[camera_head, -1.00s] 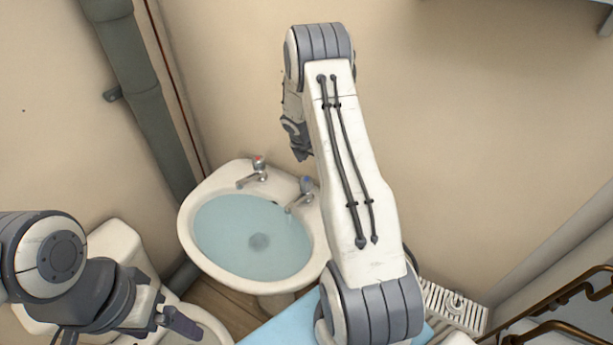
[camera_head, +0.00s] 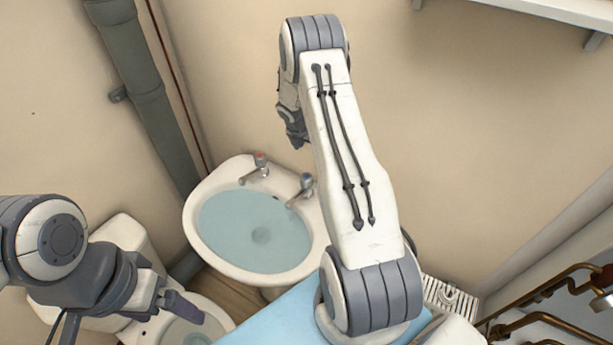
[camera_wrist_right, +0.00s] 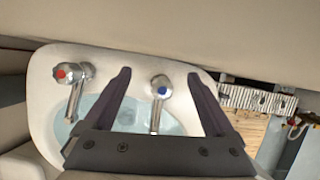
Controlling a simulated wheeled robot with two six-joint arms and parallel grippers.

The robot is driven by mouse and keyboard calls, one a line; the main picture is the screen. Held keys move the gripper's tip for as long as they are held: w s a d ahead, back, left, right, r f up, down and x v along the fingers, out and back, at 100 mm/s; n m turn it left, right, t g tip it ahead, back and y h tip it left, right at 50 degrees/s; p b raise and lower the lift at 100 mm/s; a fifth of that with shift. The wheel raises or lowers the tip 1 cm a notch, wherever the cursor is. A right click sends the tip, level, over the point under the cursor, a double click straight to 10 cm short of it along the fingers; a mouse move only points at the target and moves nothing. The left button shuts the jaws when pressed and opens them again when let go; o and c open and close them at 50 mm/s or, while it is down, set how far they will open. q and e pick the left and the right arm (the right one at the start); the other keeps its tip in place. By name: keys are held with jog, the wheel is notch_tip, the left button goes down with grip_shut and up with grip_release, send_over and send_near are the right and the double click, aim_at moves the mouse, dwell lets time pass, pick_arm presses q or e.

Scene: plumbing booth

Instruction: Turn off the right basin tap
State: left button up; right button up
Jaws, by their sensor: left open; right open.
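The right basin tap (camera_head: 304,187) has a blue-marked knob and stands on the back rim of the white basin (camera_head: 218,263), which is full of water. In the right wrist view the blue-marked tap (camera_wrist_right: 160,92) shows between the two open fingers of my right gripper (camera_wrist_right: 158,82), apart from both. The left tap (camera_head: 256,168) has a red mark and also shows in the right wrist view (camera_wrist_right: 75,85). In the head view my right gripper (camera_head: 298,138) is above the right tap. My left gripper (camera_head: 185,306) is open and empty over the toilet, left of the basin.
A toilet (camera_head: 122,238) stands left of the basin. A grey pipe (camera_head: 140,85) runs down the wall behind. A white slatted grate (camera_head: 440,294) and copper pipes (camera_head: 545,295) lie to the right. A white shelf (camera_head: 545,12) is at the top right.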

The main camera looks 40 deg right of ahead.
dwell(0.3)
jog(key=b+v, duration=0.1)
jog(key=v, duration=0.9)
jog(key=shift+r+b, duration=0.3)
